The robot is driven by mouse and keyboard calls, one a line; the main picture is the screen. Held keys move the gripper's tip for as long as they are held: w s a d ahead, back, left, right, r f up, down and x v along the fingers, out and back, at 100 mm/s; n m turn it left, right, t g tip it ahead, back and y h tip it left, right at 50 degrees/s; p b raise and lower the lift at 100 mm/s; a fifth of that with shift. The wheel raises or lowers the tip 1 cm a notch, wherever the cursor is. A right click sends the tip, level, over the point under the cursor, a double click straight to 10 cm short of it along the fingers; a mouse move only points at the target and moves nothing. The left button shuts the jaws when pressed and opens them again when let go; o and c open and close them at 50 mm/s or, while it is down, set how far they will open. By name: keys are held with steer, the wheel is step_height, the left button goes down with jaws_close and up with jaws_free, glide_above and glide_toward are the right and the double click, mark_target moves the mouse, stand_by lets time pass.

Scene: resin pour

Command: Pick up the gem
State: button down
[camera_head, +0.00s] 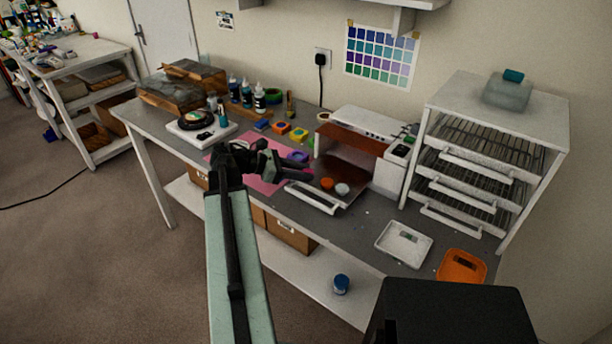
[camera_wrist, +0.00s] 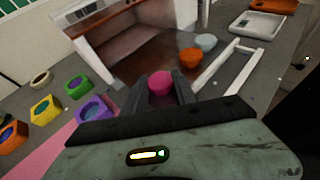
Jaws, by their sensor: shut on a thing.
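A round pink gem (camera_wrist: 161,83) sits between the two dark fingers of my gripper (camera_wrist: 161,92) in the wrist view, and the fingers are shut on it. In the head view my gripper (camera_head: 298,170) is over the workbench, near the pink mat and in front of the white oven-like box. I cannot make out the pink gem there. An orange round piece (camera_head: 327,184) and a pale one (camera_head: 342,189) lie beyond my fingers; the wrist view also shows the orange piece (camera_wrist: 190,57) and the pale piece (camera_wrist: 206,41).
Coloured square moulds (camera_wrist: 77,87) sit left of my gripper in the wrist view. The oven-like box (camera_head: 388,170) stands open behind it, with a white handle bar (camera_head: 312,199) in front. A white tray (camera_head: 404,244) and an orange tray (camera_head: 462,266) lie right, below the rack (camera_head: 500,110).

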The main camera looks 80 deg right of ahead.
step_height(320, 180, up, 10)
steer(key=p, duration=1)
steer(key=shift+w, duration=0.1)
